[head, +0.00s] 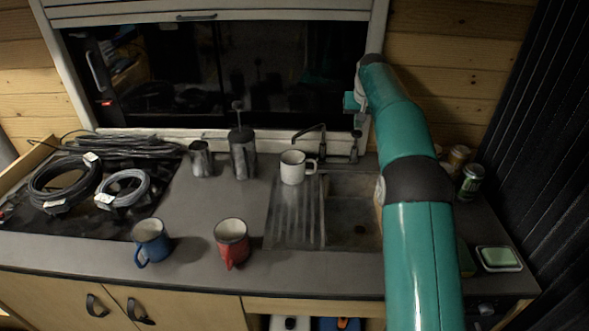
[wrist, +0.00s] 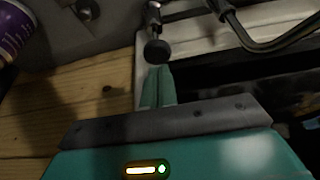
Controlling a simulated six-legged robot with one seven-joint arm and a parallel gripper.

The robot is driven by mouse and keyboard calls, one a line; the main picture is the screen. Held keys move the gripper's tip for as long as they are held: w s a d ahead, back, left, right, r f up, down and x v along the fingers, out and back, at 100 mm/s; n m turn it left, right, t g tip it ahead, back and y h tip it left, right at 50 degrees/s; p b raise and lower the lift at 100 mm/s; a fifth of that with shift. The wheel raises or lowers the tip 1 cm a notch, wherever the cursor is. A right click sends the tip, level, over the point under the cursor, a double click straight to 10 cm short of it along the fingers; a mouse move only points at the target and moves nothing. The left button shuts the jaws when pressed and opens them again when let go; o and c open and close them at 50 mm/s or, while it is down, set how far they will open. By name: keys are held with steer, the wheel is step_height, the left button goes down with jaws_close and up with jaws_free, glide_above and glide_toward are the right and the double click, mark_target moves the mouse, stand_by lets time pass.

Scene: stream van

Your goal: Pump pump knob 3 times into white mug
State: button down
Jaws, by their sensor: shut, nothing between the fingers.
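The pump knob (head: 356,134) is a small dark round cap on a slim metal stem behind the sink; it also shows in the wrist view (wrist: 157,51). The white mug (head: 292,168) stands upright on the ribbed drainboard, near the end of the thin dark spout (head: 309,129). My gripper (head: 357,118) is just above the knob in the head view. In the wrist view my gripper (wrist: 158,72) is shut and empty, its teal fingertips close to the knob's edge. I cannot tell whether they touch it.
A blue mug (head: 151,240) and a red mug (head: 232,240) stand at the counter's front. A French press (head: 242,152) and a metal jug (head: 201,158) stand left of the white mug. Cans (head: 470,181) stand right of the sink (head: 352,210). Coiled cables (head: 62,184) lie left.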

mark_target(357, 133)
steer(key=shift+f, duration=0.15)
steer(key=shift+f, duration=2.3)
steer(key=shift+r, duration=2.45)
steer(key=shift+f, duration=0.4)
steer(key=shift+f, duration=2.1)
steer(key=shift+r, duration=2.5)
